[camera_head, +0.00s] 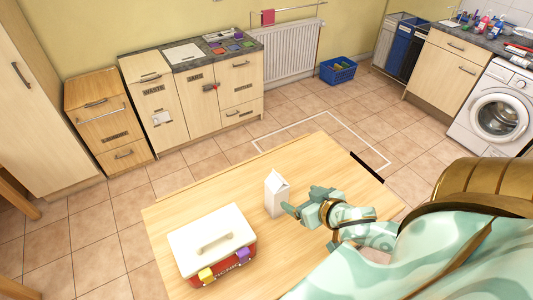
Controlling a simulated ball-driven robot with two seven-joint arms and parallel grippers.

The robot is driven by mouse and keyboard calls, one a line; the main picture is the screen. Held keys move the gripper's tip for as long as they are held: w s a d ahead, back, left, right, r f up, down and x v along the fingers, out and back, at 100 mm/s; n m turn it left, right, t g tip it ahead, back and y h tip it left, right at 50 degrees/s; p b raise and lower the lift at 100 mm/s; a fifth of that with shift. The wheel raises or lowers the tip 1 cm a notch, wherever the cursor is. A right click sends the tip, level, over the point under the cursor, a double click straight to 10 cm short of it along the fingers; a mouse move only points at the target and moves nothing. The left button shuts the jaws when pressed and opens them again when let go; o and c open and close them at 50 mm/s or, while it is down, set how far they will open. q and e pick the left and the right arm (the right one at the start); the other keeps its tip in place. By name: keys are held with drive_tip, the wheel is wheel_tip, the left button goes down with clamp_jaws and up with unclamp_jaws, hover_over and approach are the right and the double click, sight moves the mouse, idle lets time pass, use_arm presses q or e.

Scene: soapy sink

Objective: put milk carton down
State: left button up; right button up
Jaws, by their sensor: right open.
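The white milk carton (276,194) stands upright on the wooden table (200,200), near the middle of its top. My right gripper (290,208) is just to the right of the carton, with its fingers pointing left toward the carton's lower part. The gripper is open. One fingertip overlaps the carton's edge in the picture, and I cannot tell whether it touches. My left gripper is not in view.
A box with a white lid and handle (212,243) stands on the table, left of the carton. The table's far left part is clear. Beyond are low cabinets (190,95), a blue basket (338,71) and a washing machine (496,110).

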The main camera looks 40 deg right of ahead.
sight(282, 188)
drive_tip(key=b+x, duration=0.1)
drive_tip(key=x, duration=0.8)
drive_tip(key=shift+w+d+f+b, duration=0.1)
drive_tip(key=shift+w+f+b, duration=0.1)
drive_tip(key=shift+f+b, duration=0.1)
drive_tip(key=shift+w+d+f, duration=0.1)
drive_tip(key=shift+w+f, duration=0.05)
drive_tip(key=shift+w, duration=0.1)
drive_tip(key=x, duration=0.5)
drive_tip(key=shift+w+d+b, duration=0.15)
drive_tip(key=shift+d+b, duration=0.05)
drive_tip(key=shift+b, duration=0.2)
drive_tip(key=shift+c, duration=0.3)
clamp_jaws()
drive_tip(key=shift+r, duration=0.25)
